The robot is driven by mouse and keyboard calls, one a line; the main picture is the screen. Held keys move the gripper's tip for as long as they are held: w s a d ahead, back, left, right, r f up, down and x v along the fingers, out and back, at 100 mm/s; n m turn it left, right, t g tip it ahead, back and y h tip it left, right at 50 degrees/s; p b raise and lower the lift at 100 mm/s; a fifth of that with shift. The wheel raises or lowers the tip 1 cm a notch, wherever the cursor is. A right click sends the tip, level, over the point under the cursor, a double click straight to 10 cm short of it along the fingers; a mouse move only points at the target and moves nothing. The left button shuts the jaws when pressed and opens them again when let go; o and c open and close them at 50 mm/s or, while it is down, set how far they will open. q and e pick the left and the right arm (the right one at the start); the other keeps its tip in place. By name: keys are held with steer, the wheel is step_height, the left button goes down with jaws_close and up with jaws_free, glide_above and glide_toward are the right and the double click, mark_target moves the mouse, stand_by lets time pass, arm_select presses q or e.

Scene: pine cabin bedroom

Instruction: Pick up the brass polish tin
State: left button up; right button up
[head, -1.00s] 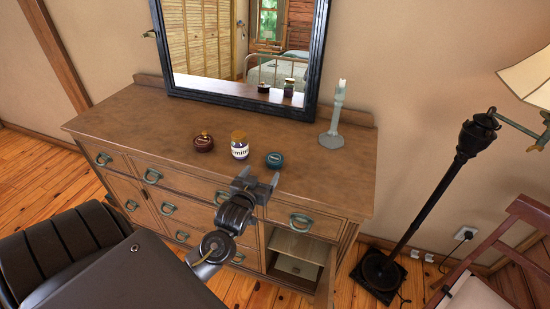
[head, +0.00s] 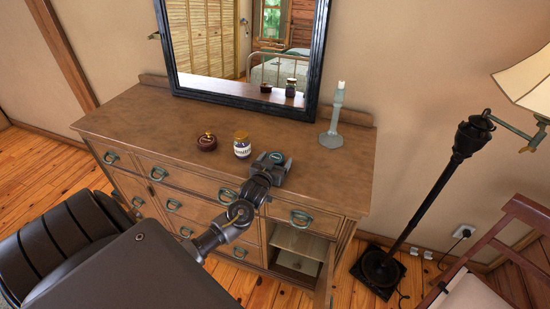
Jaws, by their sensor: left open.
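A small round teal tin (head: 276,157), which I take to be the brass polish tin, sits near the front edge of the wooden dresser top. My left gripper (head: 274,161) is open and reaches over the dresser's front edge to the tin. Its fingers appear to lie on either side of the tin, and the gripper hides part of it. I cannot tell whether they touch it. My right gripper is out of view.
A labelled jar (head: 242,146) stands just left of the tin, with a dark red lidded pot (head: 207,142) further left. A pale green candlestick (head: 334,118) stands back right, and a black-framed mirror (head: 314,60) behind. An open compartment (head: 298,250) is below.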

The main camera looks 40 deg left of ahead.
arm_select(q)
steer(key=shift+w+a+f, duration=0.1)
steer(key=shift+w+a, duration=0.15)
steer(key=shift+w, duration=0.1)
steer(key=shift+s, duration=0.1)
steer(key=c, duration=1)
steer(key=shift+c, duration=0.2)
steer(key=shift+r+b, duration=0.45)
steer(key=shift+r, duration=0.25)
steer(key=f+b+v, duration=0.2)
steer(key=b+v, duration=0.1)
steer(key=v, duration=1.4)
steer(key=shift+s+d+f+b, duration=0.2)
steer(key=shift+s+d+b, duration=0.1)
steer(key=shift+s, duration=0.25)
